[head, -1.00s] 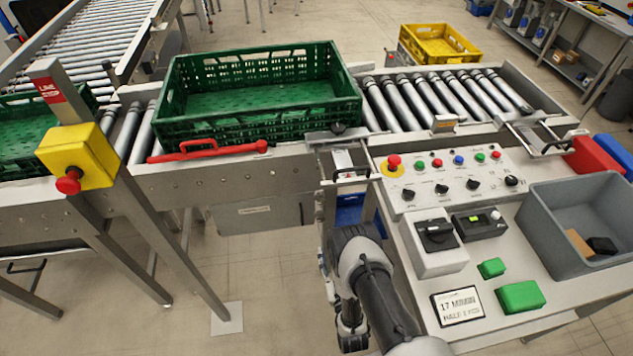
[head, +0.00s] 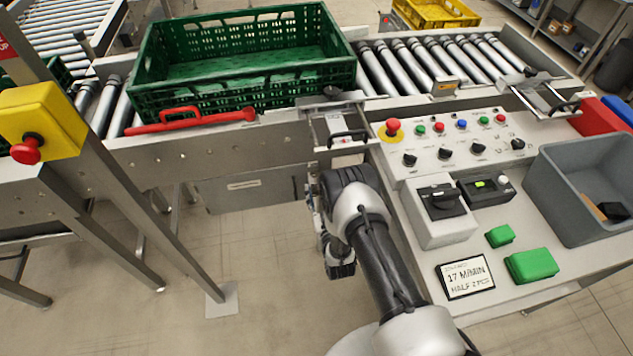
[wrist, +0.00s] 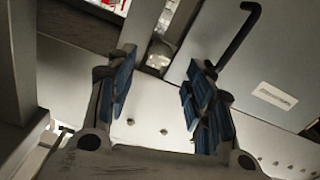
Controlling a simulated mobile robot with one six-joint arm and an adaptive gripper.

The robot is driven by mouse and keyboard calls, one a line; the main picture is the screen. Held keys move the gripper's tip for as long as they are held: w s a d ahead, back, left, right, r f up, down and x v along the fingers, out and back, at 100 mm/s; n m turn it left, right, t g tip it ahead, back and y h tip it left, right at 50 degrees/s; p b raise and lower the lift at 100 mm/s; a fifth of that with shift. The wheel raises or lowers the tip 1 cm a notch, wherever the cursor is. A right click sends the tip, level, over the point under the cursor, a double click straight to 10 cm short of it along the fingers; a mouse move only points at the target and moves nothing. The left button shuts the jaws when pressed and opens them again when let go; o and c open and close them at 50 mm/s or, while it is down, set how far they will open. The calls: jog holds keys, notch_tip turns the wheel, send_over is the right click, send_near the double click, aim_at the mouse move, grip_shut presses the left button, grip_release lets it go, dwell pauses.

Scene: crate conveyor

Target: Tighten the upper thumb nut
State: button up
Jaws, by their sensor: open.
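I cannot make out a thumb nut for certain in either view. A dark round knob (head: 332,93) sits on the metal bracket (head: 338,125) at the conveyor's near edge, by the green crate's right corner. My gripper (wrist: 163,80) is open and empty in the wrist view, its blue pads apart. Between and beyond the fingers are a grey metal panel with small holes and a narrow bright gap. In the head view my arm reaches up to just below the bracket, and its own wrist hides the fingertips.
A green crate (head: 165,103) stands on the rollers, with a red lever (head: 190,120) along its near side. The control panel (head: 440,163) and grey bin (head: 560,205) lie right of my arm. A yellow stop box (head: 45,118) stands left. In the wrist view a black hooked bar (wrist: 238,38) is close by the right finger.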

aim_at(316, 175)
jog(key=w, duration=0.2)
jog(key=w+a+b, duration=0.1)
jog(key=w, duration=0.2)
jog(key=shift+w, duration=0.3)
jog(key=shift+c, duration=0.4)
jog(key=c, duration=1)
